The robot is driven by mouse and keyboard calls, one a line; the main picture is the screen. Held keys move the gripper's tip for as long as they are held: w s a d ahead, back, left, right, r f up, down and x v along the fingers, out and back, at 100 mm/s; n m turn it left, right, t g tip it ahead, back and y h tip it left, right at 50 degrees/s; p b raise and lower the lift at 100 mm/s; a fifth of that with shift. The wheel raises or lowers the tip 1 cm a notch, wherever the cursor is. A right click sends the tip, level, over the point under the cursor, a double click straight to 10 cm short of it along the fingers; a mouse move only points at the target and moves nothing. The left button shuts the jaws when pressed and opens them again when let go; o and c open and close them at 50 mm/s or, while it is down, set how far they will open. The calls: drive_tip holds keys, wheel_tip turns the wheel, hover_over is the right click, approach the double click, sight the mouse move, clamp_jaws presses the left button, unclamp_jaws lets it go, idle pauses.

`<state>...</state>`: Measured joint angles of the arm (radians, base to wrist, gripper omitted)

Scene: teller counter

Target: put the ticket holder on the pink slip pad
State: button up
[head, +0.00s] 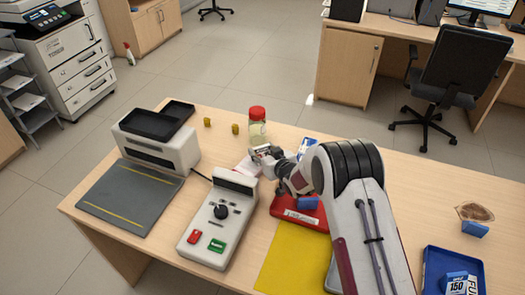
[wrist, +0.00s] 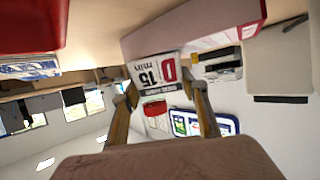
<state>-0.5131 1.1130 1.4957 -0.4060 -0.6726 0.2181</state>
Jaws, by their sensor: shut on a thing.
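My gripper (head: 266,154) is low over the middle of the counter in the head view. In the wrist view its two fingers (wrist: 165,101) are closed on the ticket holder, a small white card-like piece (wrist: 158,72) printed with a red "D" and "15 min". The gripper mostly hides the holder in the head view. The pink slip pad (head: 244,167) shows as a pale pink patch just left of the gripper, partly hidden behind the grey control box. In the wrist view the pad (wrist: 205,22) is right beside the holder; I cannot tell whether they touch.
A red-lidded jar (head: 258,128) stands just behind the gripper. The grey control box (head: 212,238) is in front-left. A red tray (head: 291,214) and yellow sheet (head: 285,265) lie in front. A blue tray (head: 431,268) is at right.

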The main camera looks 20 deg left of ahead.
drive_tip(key=o, duration=1.2)
drive_tip(key=shift+f, duration=0.1)
drive_tip(key=shift+s+d+r, duration=0.4)
drive_tip(key=shift+d+r, duration=0.05)
drive_tip(key=v, duration=1)
drive_tip(key=shift+s+d, duration=0.15)
drive_tip(key=shift+s, duration=0.05)
drive_tip(key=shift+r, duration=0.15)
